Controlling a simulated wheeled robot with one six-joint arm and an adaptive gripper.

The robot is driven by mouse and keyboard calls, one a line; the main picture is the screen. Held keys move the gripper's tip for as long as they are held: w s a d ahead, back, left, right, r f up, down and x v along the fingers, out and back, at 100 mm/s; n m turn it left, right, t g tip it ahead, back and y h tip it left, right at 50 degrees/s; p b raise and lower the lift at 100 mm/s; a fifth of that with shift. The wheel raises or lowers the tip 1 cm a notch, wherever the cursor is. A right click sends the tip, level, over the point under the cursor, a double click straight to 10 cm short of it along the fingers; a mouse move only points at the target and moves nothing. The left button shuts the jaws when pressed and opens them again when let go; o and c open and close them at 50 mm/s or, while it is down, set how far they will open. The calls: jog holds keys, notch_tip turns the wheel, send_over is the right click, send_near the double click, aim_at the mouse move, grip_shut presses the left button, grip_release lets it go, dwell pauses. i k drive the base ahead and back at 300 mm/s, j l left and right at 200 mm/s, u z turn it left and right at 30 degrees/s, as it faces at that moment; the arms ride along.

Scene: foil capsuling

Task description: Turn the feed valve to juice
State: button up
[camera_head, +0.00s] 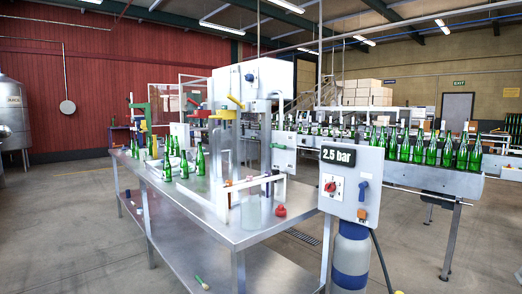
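Several handles show in the head view, and I cannot tell for sure which one is the feed valve. A yellow lever (236,101) and a red handle (200,113) sit at the top of the bench rig, above a clear cylinder (223,150). A grey control box (350,180) at the right reads "2.5 bar" and carries a red rotary knob (331,187) and a blue handle (362,190). My gripper is not in view.
A steel bench (190,205) holds the rig, several green bottles (200,160) and a red knob-like piece (281,211). A conveyor (435,178) with several green bottles runs behind at right. A blue-grey tank (351,258) stands below the control box. The floor at left (70,230) is clear.

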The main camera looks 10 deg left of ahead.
aim_at(281, 146)
jog(key=k+j, duration=0.1)
jog(key=j, duration=0.65)
jog(key=k+j+u, duration=0.15)
jog(key=j, duration=0.55)
jog(key=i+j, duration=0.35)
jog(key=j, duration=0.2)
jog(key=i+j+u, duration=0.1)
jog(key=i+j, duration=0.25)
jog(key=j, duration=0.2)
